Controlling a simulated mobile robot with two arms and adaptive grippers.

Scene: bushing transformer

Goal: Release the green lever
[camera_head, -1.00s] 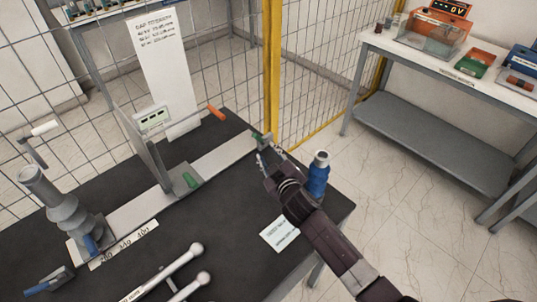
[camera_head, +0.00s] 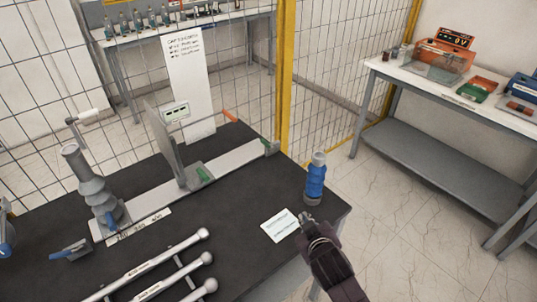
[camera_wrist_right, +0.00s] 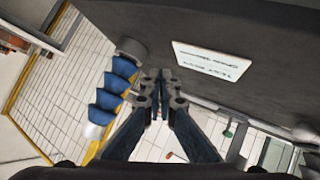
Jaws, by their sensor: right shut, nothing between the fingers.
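A small green lever (camera_head: 203,174) sits on the grey carriage of the long metal rail (camera_head: 238,157), at the foot of an upright grey plate (camera_head: 163,142). A small green part also shows in the right wrist view (camera_wrist_right: 228,133), but I cannot tell which part it is. My right gripper (camera_head: 306,218) is at the right front of the black table, between the white card and the blue bushing, well away from the lever. In the right wrist view its fingers (camera_wrist_right: 160,76) are together and empty.
The blue bushing (camera_head: 315,178) stands upright near the table's right edge. A white card (camera_head: 281,225) lies flat beside my gripper. Several ball-ended rods (camera_head: 150,267) lie in front. A grey ribbed bushing (camera_head: 93,190) stands at left. A wire fence with a yellow post (camera_head: 287,75) is behind.

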